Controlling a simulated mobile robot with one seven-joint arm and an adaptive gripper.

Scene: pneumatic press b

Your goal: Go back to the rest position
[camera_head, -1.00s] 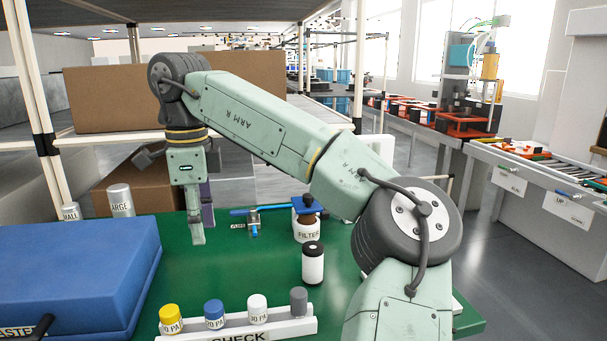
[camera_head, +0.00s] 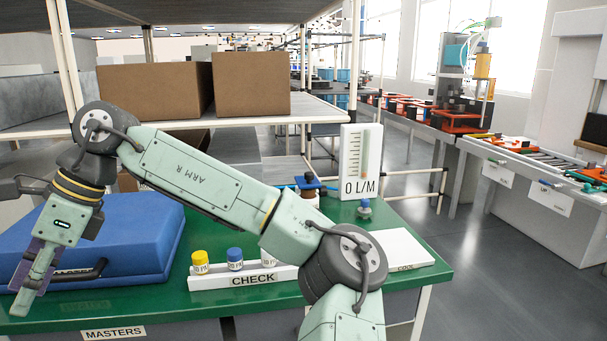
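My gripper (camera_head: 32,287) hangs at the far left of the head view, pointing down in front of the blue case (camera_head: 140,222). Its fingers look close together, but the view is side-on and does not show whether they are open or shut. I see nothing hanging from it. My arm stretches across the picture from the lower right to the upper left. It hides part of the green table (camera_head: 190,304) and some of the things on it.
A white CHECK rack (camera_head: 222,281) holds yellow-capped (camera_head: 200,262) and blue-capped (camera_head: 235,258) vials. A 0 L/M gauge (camera_head: 359,165) stands at the back right, with a white COOL pad (camera_head: 398,248) in front. Two cardboard boxes (camera_head: 251,84) sit on the shelf behind.

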